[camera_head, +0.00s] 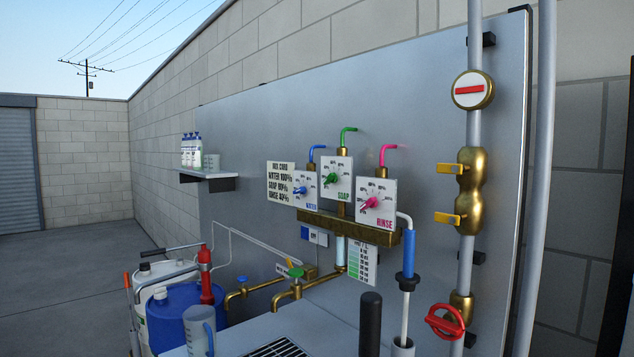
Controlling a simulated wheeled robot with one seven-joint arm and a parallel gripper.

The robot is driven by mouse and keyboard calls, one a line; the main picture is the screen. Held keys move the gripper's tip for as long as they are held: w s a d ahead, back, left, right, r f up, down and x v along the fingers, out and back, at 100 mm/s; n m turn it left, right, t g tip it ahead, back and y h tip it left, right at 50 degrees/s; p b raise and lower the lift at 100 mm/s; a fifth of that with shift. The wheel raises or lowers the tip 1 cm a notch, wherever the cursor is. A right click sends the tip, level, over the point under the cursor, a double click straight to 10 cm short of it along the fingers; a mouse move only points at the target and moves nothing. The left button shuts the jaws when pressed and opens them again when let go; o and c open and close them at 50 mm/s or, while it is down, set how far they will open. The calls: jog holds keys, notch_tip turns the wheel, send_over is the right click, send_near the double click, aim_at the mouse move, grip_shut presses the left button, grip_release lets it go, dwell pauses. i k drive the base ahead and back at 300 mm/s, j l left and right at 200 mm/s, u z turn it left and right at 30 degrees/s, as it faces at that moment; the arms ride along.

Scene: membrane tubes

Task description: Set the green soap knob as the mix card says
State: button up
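The green soap knob (331,179) sits on the white soap dial plate (343,165), the middle of three plates on the grey panel. Its pointer direction and scale numbers are too small to read surely. The mix card (281,184) hangs left of the dials. It lists water 100%, soap what looks like 80%, and rinse what looks like 40%; the soap and rinse figures are not sharp. My gripper is not in view, so its state and distance from the knob do not show.
The blue water knob (300,190) and pink rinse knob (370,203) flank the soap dial. A brass manifold (345,225) runs below. A dark upright cylinder (370,322) stands in front, low. A brass valve body (470,190) is on the right pipe. Space before the dials looks clear.

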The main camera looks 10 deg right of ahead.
aim_at(332, 177)
jog(key=i+j+z, duration=0.15)
jog(key=j, duration=0.4)
jog(key=i+j+z, duration=0.1)
jog(key=i+j, duration=0.2)
jog(key=j, duration=0.3)
jog(key=i+j+z, duration=0.15)
jog(key=j, duration=0.4)
jog(key=i+j+z, duration=0.15)
jog(key=j, duration=0.5)
jog(key=i+j+z, duration=0.15)
jog(key=j, duration=0.45)
jog(key=i+j+z, duration=0.1)
jog(key=j, duration=0.55)
jog(key=i+j+z, duration=0.15)
jog(key=j, duration=0.5)
